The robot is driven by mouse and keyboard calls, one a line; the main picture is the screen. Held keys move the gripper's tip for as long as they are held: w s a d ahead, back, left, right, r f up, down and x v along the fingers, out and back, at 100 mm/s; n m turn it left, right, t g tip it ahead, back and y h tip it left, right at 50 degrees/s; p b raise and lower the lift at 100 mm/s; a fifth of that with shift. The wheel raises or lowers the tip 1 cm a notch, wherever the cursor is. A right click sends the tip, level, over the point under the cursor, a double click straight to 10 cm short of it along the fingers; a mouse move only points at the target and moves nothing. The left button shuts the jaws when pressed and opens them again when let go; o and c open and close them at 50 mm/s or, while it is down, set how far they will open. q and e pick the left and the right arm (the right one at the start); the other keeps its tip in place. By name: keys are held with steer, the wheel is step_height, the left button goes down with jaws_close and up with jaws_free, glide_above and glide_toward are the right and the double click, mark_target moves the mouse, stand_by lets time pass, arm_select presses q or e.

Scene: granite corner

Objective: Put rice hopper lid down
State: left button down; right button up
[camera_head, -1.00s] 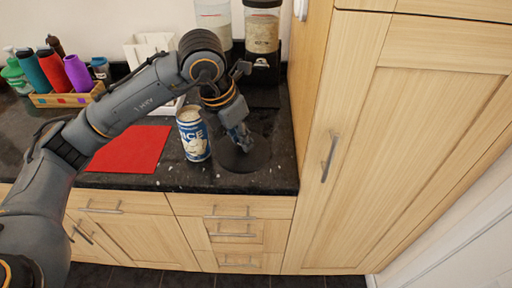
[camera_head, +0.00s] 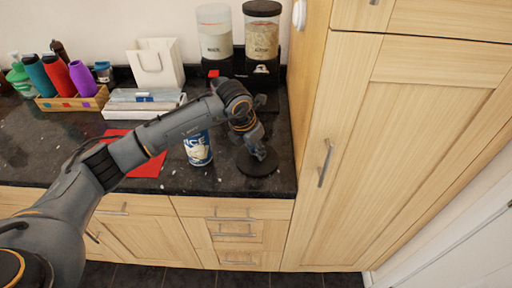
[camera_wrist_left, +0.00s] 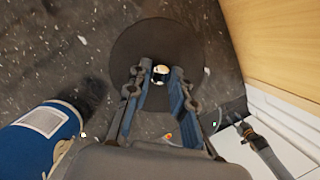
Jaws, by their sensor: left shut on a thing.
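The rice hopper lid (camera_head: 257,166) is a flat dark disc at the right front of the counter, beside the tall cabinet. My left gripper (camera_head: 259,154) is above it, with its fingers shut on the lid's small knob. In the left wrist view the lid (camera_wrist_left: 190,38) lies flat beyond the fingers, and the shiny knob (camera_wrist_left: 160,73) shows between the fingertips. I cannot tell whether the lid touches the counter. The rice hopper (camera_head: 215,40) at the back has a clear top with no dark lid. My right gripper is not in view.
A blue and white can labelled ICE (camera_head: 198,150) stands just left of the lid. A red mat (camera_head: 148,170) lies farther left. A second hopper with a dark lid (camera_head: 262,35) stands at the back. The tall wooden cabinet (camera_head: 315,95) bounds the right.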

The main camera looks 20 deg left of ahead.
arm_select(q)
steer(key=shift+f, duration=0.15)
steer(key=c, duration=1.2)
jaws_free()
steer(key=shift+o, duration=0.2)
steer(key=shift+r, duration=0.4)
steer(key=b+v, duration=0.2)
steer(key=v, duration=0.9)
steer(key=shift+s+r, duration=0.2)
steer(key=shift+r, duration=0.15)
steer(key=shift+a+f, duration=0.1)
